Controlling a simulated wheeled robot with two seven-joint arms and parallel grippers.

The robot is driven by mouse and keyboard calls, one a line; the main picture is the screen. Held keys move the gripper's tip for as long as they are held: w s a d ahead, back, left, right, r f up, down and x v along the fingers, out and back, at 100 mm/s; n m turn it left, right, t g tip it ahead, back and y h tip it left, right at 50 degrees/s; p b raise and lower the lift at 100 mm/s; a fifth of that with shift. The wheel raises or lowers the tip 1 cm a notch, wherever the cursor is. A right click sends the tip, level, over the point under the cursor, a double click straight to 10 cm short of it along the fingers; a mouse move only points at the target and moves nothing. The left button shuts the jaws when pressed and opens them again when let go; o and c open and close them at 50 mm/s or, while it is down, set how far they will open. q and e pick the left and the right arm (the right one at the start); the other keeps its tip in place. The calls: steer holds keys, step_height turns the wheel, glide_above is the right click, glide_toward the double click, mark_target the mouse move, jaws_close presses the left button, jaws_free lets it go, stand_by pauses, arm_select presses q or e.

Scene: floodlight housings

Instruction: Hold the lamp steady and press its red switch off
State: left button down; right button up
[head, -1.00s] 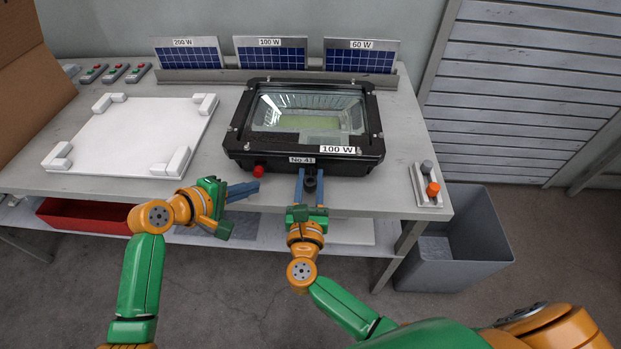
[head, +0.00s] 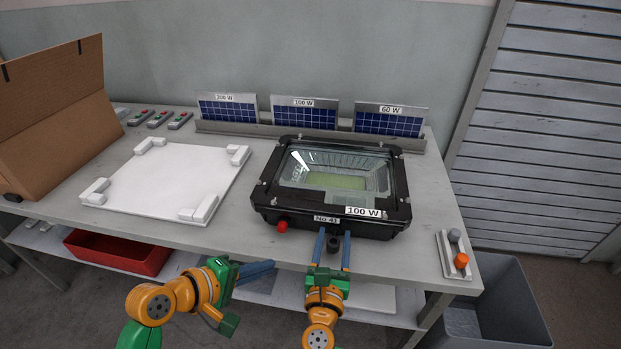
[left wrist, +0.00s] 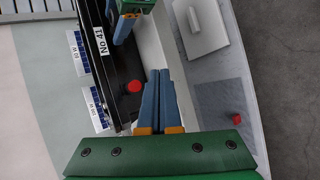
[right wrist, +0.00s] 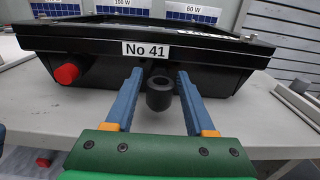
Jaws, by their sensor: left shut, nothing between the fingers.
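The lamp (head: 400,215) is a black floodlight with a glass front, lying face up near the table's front edge, labelled 100 W and No 41. Its red switch (head: 282,226) sticks out of the front side, left of the No 41 label; it also shows in the left wrist view (left wrist: 134,86). A black round stub (right wrist: 160,93) projects from the same side. My right gripper (head: 333,234) is open, its fingers on either side of the stub with gaps. My left gripper (head: 273,266) is shut and empty, in front of and below the switch, apart from it.
A white board with corner blocks (head: 170,180) lies left of the lamp. Solar panels (head: 305,113) stand behind. A small plate with orange and grey knobs (head: 455,258) lies at the right edge. A red bin (head: 115,250) is below left, a grey bin (head: 500,305) below right.

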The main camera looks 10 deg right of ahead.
steer(key=shift+o, duration=0.7)
